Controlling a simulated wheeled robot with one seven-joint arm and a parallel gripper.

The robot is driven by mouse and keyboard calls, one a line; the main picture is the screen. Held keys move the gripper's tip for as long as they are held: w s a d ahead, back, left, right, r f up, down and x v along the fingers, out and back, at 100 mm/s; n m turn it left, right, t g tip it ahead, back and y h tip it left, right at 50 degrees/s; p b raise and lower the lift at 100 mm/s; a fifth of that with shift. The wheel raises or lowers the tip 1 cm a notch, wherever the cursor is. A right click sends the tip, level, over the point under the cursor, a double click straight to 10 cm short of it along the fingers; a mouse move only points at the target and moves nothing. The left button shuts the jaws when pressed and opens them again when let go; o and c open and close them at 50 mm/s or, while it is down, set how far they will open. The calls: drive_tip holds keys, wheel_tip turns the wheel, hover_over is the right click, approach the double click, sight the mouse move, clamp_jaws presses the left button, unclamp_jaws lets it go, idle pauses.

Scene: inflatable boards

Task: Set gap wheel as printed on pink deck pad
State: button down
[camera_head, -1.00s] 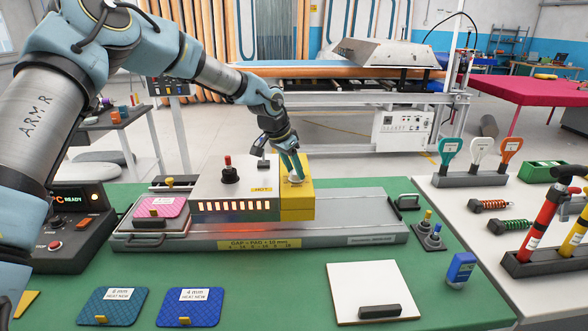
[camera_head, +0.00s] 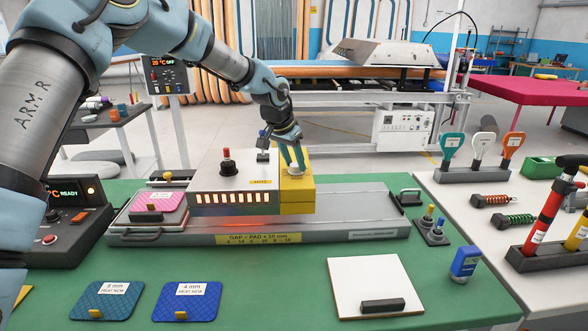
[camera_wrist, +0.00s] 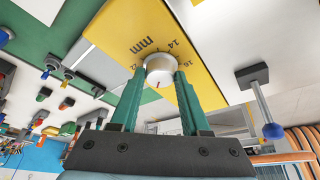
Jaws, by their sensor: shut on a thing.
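The gap wheel is a white knob (camera_wrist: 160,72) with a red mark, set on a yellow block with a printed mm scale (camera_wrist: 140,32). In the head view the yellow block (camera_head: 298,196) stands against the right side of the heater box (camera_head: 234,170). My gripper (camera_head: 292,164) is shut on the wheel from above, its green fingers (camera_wrist: 157,84) on either side of it. The pink deck pad (camera_head: 158,206) lies at the left end of the grey bed; its white label is too small to read.
The grey bed (camera_head: 355,217) carries a label reading GAP = PAD + 10 mm (camera_head: 262,239). Two blue pads (camera_head: 187,302) lie in front, labelled 8 mm and 4 mm. Green mat between is clear.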

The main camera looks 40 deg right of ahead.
drive_tip(key=n+b, duration=0.1)
drive_tip(key=b, duration=0.1)
drive_tip(key=n+t+b, duration=0.1)
drive_tip(key=n, duration=0.1)
drive_tip(key=n+b, duration=0.1)
drive_tip(key=b, duration=0.1)
drive_tip(key=shift+s+d+f+t+y+b, duration=0.2)
drive_tip(key=shift+s+t+y+b, duration=0.05)
drive_tip(key=shift+t+y+b, duration=0.05)
drive_tip(key=shift+r+n+t+y+b, duration=0.1)
drive_tip(key=shift+n+t+y+b, duration=0.45)
drive_tip(key=shift+n, duration=0.85)
drive_tip(key=shift+r+n+t+y+b, duration=0.15)
drive_tip(key=shift+n+b, duration=0.7)
drive_tip(key=shift+n, duration=0.55)
drive_tip(key=shift+c, duration=1.9)
unclamp_jaws()
drive_tip(key=b+v, duration=0.2)
drive_tip(key=v, duration=0.8)
drive_tip(key=shift+s+r, duration=0.2)
drive_tip(key=shift+r, duration=0.15)
